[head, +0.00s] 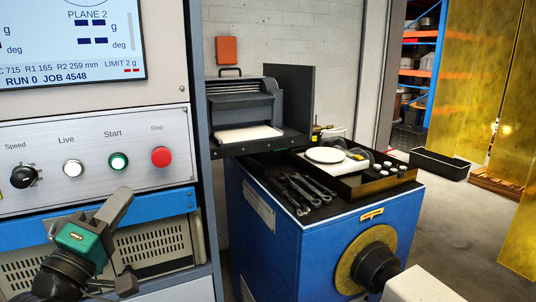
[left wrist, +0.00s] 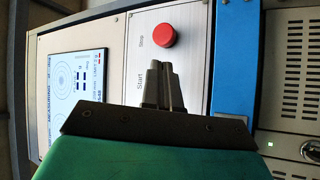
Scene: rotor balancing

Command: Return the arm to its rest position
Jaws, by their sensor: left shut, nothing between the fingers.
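My left gripper (head: 124,194) is in front of the control panel (head: 40,140) at the lower left of the head view, below the Start button (head: 118,161). Its fingers are together and empty. In the left wrist view the shut fingers (left wrist: 158,68) point toward the panel and cover the place by the Start label. A red Stop button (head: 160,156) is right of Start and shows in the left wrist view (left wrist: 164,35). A gap between fingertips and panel cannot be judged. My right gripper is not in view.
A screen (head: 70,40) above the panel reads RUN 0 JOB 4548. A blue cabinet (head: 270,240) carries wrenches (head: 300,190), a black tray (head: 375,182) and a white round dish (head: 326,155). A printer (head: 245,108) stands behind. Open floor lies at the right.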

